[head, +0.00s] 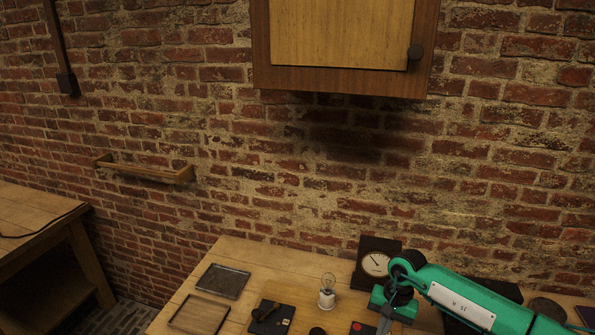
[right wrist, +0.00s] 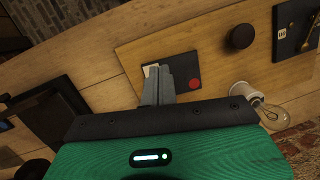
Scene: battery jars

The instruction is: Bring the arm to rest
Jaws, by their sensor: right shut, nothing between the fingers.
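My right arm, green, comes in from the right edge in the head view. My right gripper (head: 384,325) points down over the workbench, in front of the gauge. In the right wrist view the grey fingers of the right gripper (right wrist: 158,84) are together with nothing between them. They appear in front of a dark plate with a red button (right wrist: 185,66); whether they touch it I cannot tell. That plate (head: 360,329) shows at the bottom edge of the head view. My left gripper is in neither view.
A glass bulb (head: 327,292) stands on the bench, left of the gripper, near a switch plate (head: 271,317) and a round black knob (head: 317,331). A dial gauge (head: 375,263) stands behind. Two shallow trays (head: 223,281) lie left. A wooden cabinet (head: 342,40) hangs above.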

